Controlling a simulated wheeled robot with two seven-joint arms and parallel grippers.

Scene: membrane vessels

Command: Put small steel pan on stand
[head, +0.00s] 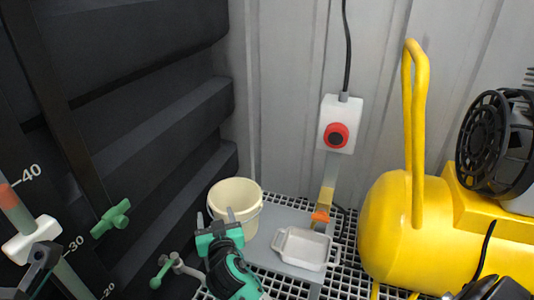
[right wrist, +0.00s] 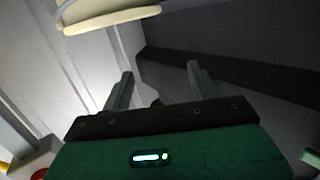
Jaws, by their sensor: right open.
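A small pale rectangular pan (head: 304,248) with lug handles sits upright at the lower centre of the head view, right of my right gripper. It looks empty. A flat grey plate (head: 281,218) lies under and behind it; I cannot tell whether this is the stand. My right gripper (head: 216,216) is open, fingers pointing up in the picture, in front of a cream bucket (head: 246,192) and apart from the pan. In the right wrist view its fingers (right wrist: 160,82) are spread with nothing between them. My left gripper is not clearly visible.
A yellow tank (head: 385,235) with a tall handle stands on the right. A red button box (head: 336,124) hangs on the back wall. Dark ribbed panels (head: 130,120) and green-handled valves (head: 111,218) fill the left. White grating (head: 347,255) surrounds the plate.

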